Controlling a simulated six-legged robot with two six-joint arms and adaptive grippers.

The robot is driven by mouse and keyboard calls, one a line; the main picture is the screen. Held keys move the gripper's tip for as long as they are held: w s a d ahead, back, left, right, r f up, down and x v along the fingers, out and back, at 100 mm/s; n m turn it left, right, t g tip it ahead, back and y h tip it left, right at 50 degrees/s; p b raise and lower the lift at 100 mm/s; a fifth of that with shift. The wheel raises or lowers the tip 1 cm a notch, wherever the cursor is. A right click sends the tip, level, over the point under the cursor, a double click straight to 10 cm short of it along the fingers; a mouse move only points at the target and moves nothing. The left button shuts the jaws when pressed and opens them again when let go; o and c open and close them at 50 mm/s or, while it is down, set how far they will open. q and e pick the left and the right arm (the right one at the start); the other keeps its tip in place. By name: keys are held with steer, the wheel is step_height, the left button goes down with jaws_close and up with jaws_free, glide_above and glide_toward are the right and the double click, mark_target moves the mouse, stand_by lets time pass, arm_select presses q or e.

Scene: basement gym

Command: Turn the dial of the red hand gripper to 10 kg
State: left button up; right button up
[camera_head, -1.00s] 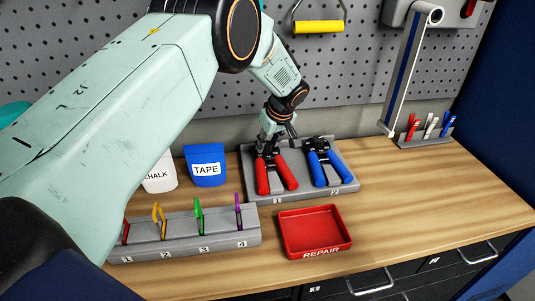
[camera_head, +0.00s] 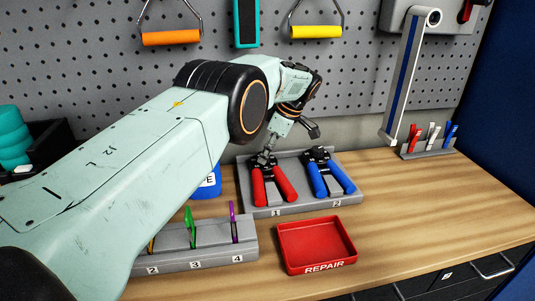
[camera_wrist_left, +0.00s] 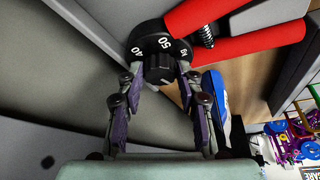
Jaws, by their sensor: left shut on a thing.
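The red hand gripper (camera_head: 284,186) lies in slot 1 of a grey two-slot holder (camera_head: 300,206) on the bench. Its black dial (camera_wrist_left: 158,68) shows in the left wrist view with white marks 40, 50 and kg; I cannot tell which mark is selected. My left gripper (camera_wrist_left: 160,78) is shut on the dial knob, a finger on each side. In the head view my left gripper (camera_head: 268,157) is at the top of the red hand gripper and partly covers its dial. A blue hand gripper (camera_head: 337,180) lies in slot 2. My right gripper is not in view.
A red REPAIR tray (camera_head: 316,228) stands in front of the holder. A grey numbered rack (camera_head: 212,249) with coloured clips is at the left, partly behind my arm. A blue TAPE cup (camera_head: 207,190) is close behind my arm. Bench space at the right is clear.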

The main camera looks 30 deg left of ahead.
arm_select(q)
steer(key=shift+a+f+n+g+b, duration=0.15)
steer(key=shift+n+g+b, duration=0.15)
steer(key=shift+n, duration=0.3)
steer(key=shift+s+n, duration=0.15)
steer(key=shift+n, duration=0.15)
steer(key=o, duration=1.1)
steer(key=shift+o, duration=0.4)
steer(key=shift+w+r, duration=0.2)
steer(key=shift+w, duration=0.05)
steer(key=shift+s+m+p, duration=0.15)
steer(key=shift+m+p, duration=0.35)
steer(key=shift+m, duration=0.5)
